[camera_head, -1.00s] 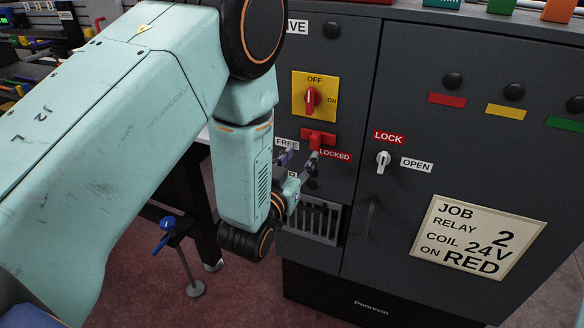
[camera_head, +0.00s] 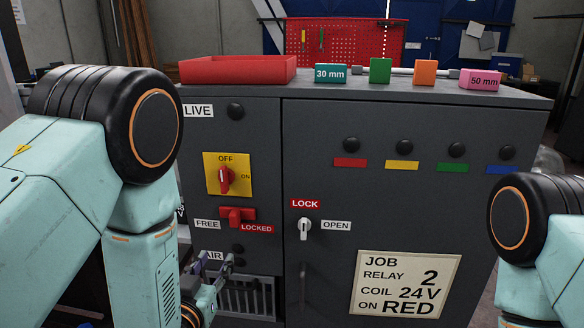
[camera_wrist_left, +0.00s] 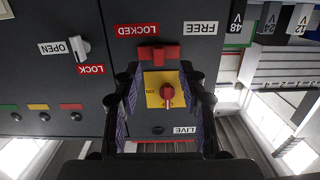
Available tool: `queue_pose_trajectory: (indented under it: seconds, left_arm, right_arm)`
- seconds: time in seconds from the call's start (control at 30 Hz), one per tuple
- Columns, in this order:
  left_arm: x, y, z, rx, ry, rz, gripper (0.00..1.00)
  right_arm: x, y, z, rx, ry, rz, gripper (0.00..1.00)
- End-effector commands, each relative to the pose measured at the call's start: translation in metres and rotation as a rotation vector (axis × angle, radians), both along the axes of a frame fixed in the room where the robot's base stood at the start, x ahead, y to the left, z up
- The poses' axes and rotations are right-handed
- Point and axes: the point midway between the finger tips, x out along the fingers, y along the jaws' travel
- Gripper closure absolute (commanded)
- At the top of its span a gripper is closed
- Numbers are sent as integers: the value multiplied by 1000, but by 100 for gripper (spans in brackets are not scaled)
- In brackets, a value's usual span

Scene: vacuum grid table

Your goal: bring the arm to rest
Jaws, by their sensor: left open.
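My left gripper (camera_head: 208,260) is open and empty in front of the grey cabinet (camera_head: 265,150), low on its left side and apart from it. Its two purple-padded fingers spread wide in the left wrist view (camera_wrist_left: 160,80), which shows the cabinet upside down. Between them there is the yellow plate (camera_wrist_left: 153,88) with the red rotary switch (camera_wrist_left: 168,95). In the head view the red switch (camera_head: 225,178) stands upright toward OFF. My left arm fills the left side. My right arm enters at the right edge, its gripper out of frame.
Below the switch is a red latch (camera_head: 236,216) between FREE and LOCKED labels. A red tray (camera_head: 238,70) and several coloured blocks stand on the cabinet top. A job card (camera_head: 407,284) is on the door.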

Motion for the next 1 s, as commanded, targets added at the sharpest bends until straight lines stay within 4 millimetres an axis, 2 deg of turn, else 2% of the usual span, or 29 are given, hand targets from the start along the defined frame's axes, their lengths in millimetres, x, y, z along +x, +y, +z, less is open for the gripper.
queue_pose_trajectory:
  seconds: [0.07, 0.17, 0.2, 0.27, 0.3, 0.37, 0.5, 0.6, 0.73, 0.83, 1.0]
  left_arm:
    - [-12, 3, -31, 15, 143, 4, 58]
    - [-45, 10, -82, 28, 376, 13, 58]
    - [-63, 12, -103, 31, 472, 18, 58]
    - [-91, 16, -131, 35, 608, 22, 58]
    - [-112, 19, -148, 36, 697, 25, 58]
    - [-144, 22, -170, 36, 827, 27, 58]
    - [-226, 26, -210, 25, 1113, 35, 58]
    - [-280, 28, -226, 12, 1280, 38, 58]
    - [-328, 29, -238, -11, 1408, 50, 58]
    - [-344, 30, -244, -24, 1442, 62, 58]
    - [-348, 30, -246, -23, 1451, 63, 58]
  right_arm:
    - [0, 0, 0, 0, 0, 0, 60]
    - [0, 0, -1, 0, 0, 0, 60]
    - [0, 0, -2, 0, 0, 0, 60]
    - [0, 0, -3, 0, 0, 0, 60]
    - [0, 0, -3, 0, 0, 0, 60]
    - [0, 0, -4, 0, 0, 0, 60]
    - [0, 0, -7, 0, 0, 0, 60]
    - [0, 0, -9, 0, 0, 0, 60]
    - [0, 0, -11, 0, 0, 0, 60]
    - [0, 0, -12, 0, 0, 0, 60]
    - [0, 0, -12, 0, 0, 0, 60]
